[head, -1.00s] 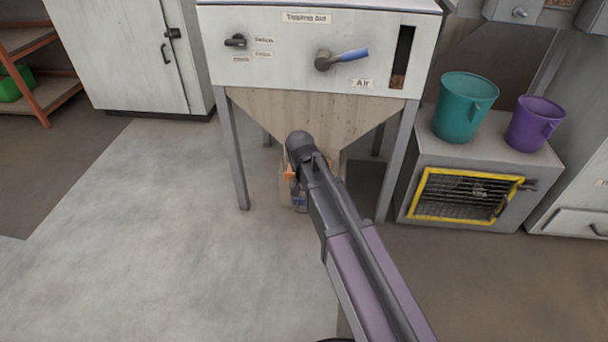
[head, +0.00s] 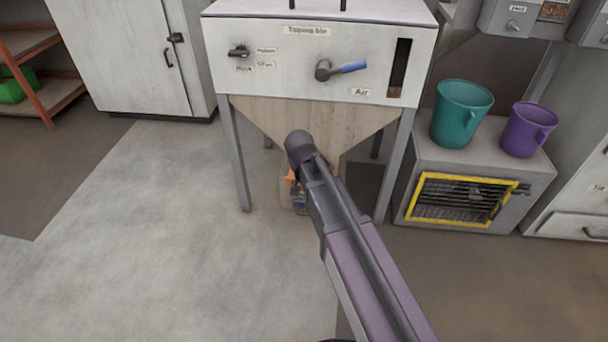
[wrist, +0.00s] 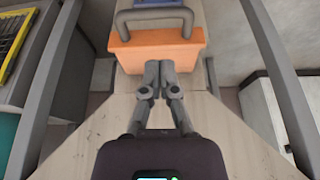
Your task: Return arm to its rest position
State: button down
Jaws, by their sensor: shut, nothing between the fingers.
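My gripper shows in the wrist view (wrist: 159,68) with its two fingers together and nothing between them. Its fingertips appear in front of an orange block-like part (wrist: 157,52) with a grey bar handle (wrist: 154,16), below the hopper of the topping bin. I cannot tell whether they touch it. In the head view my arm reaches to the bin and hides the gripper's fingers; a bit of orange (head: 290,180) shows beside it.
The bin's grey legs (head: 235,155) stand close on both sides. To the right, a teal jug (head: 461,115) and a purple jug (head: 527,130) stand on a cabinet with a yellow-framed grille (head: 416,198). A white cupboard (head: 125,60) is at the left. The floor at front left is clear.

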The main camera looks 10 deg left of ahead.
jog(key=shift+d, duration=0.15)
jog(key=s+d+r+g+p, duration=0.1)
jog(key=s+d+r+p, duration=0.2)
jog(key=s+d, duration=0.35)
jog(key=s+d+r+g+p, duration=0.2)
jog(key=s+d+r+p, duration=0.1)
jog(key=d, duration=0.7)
jog(key=s+d+r+g+p, duration=0.1)
jog(key=s+d+r+p, duration=0.15)
jog(key=s+d, duration=0.4)
notch_tip(320, 180, up, 38)
jog(key=w+d+p, duration=0.1)
jog(key=p, duration=3.7)
jog(key=shift+d+f+p, duration=0.2)
jog(key=shift+d+p, duration=0.1)
jog(key=shift+p, duration=0.1)
